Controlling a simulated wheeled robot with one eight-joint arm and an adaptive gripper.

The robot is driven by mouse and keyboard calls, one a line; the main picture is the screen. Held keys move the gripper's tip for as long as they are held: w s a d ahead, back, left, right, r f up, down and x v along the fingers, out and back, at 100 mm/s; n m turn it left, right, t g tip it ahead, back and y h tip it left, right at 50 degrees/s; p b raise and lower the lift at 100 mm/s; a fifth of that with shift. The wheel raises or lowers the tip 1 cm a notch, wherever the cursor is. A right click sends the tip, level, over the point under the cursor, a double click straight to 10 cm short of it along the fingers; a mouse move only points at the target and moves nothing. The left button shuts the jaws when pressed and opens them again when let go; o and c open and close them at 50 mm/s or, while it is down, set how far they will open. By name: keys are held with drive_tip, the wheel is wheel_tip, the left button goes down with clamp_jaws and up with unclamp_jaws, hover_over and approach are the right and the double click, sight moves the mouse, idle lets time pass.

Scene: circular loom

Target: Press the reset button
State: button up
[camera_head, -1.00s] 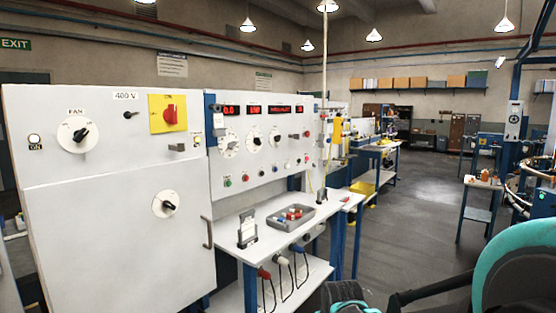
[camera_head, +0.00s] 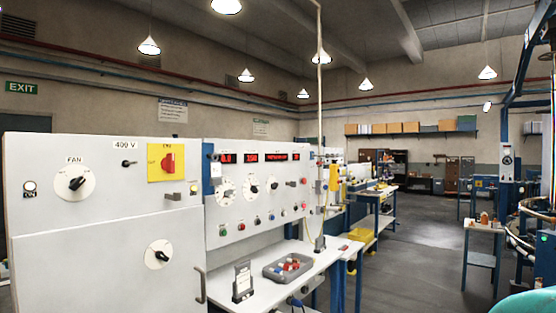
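A control panel (camera_head: 235,200) with red number displays (camera_head: 262,157) stands left of centre. Below its dials runs a row of small buttons, among them a green button (camera_head: 222,230) and a red button (camera_head: 241,226). Their labels are too small to read, so I cannot tell which one is reset. A large white cabinet (camera_head: 105,225) at the left has a red switch on a yellow plate (camera_head: 168,162), black dials and a small lamp-like button (camera_head: 30,187) marked ON. My gripper is not in view; only a teal piece of my arm shows at the bottom right.
A white bench (camera_head: 325,258) juts out below the panel, with a grey tray (camera_head: 288,267) of coloured parts and a small stand (camera_head: 242,280). A thin pole (camera_head: 319,100) rises behind it. Open floor (camera_head: 420,260) lies to the right. A small table (camera_head: 484,228) and ring-shaped loom parts stand at the far right.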

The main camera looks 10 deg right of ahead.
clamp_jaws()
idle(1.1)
